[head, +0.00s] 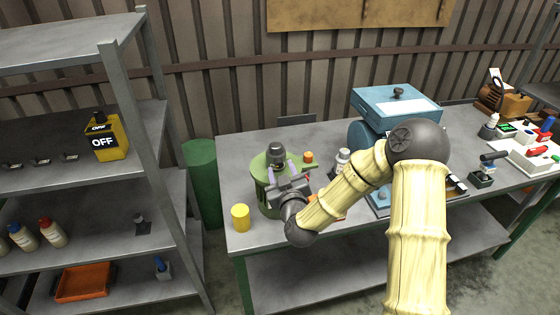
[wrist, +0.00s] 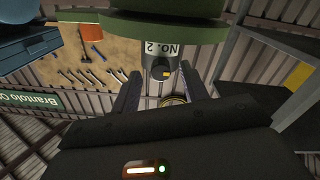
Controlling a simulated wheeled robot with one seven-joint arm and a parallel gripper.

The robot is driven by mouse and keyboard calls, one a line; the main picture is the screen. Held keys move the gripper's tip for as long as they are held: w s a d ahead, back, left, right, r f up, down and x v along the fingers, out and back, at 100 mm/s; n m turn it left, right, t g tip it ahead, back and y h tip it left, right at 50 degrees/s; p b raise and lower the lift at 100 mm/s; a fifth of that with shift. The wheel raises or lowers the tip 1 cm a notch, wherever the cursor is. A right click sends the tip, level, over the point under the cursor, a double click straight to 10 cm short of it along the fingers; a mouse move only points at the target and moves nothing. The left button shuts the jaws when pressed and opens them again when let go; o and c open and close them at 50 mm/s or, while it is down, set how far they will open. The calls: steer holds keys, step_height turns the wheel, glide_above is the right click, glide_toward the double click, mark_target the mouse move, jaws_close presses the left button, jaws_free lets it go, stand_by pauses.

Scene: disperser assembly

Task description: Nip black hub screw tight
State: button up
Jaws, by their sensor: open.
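The green disperser (head: 258,172) stands on the workbench, with a grey hub (head: 277,147) on top of it. In the wrist view, the grey hub (wrist: 150,58) hangs below a green disc (wrist: 165,30) and carries a white "NO. 2" label. A small dark screw head (wrist: 159,73) with a yellow mark shows on the hub. My gripper (head: 279,170) is at the disperser's upper front, below the hub's top. Its fingers (wrist: 161,76) are open, one on each side of the hub end. I cannot tell whether they touch it.
A yellow cylinder (head: 240,217) stands left of the disperser near the bench (head: 238,150) edge. A white bottle (head: 342,162) and a blue machine (head: 395,103) stand to the right. A metal shelf (head: 135,110) stands at the left, with a green drum (head: 201,180) beside it.

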steer(key=shift+w+a, duration=0.15)
steer(key=shift+w, duration=0.4)
steer(key=shift+s, duration=0.1)
steer(key=shift+c, duration=0.4)
steer(key=shift+s+a, duration=0.1)
jaws_close()
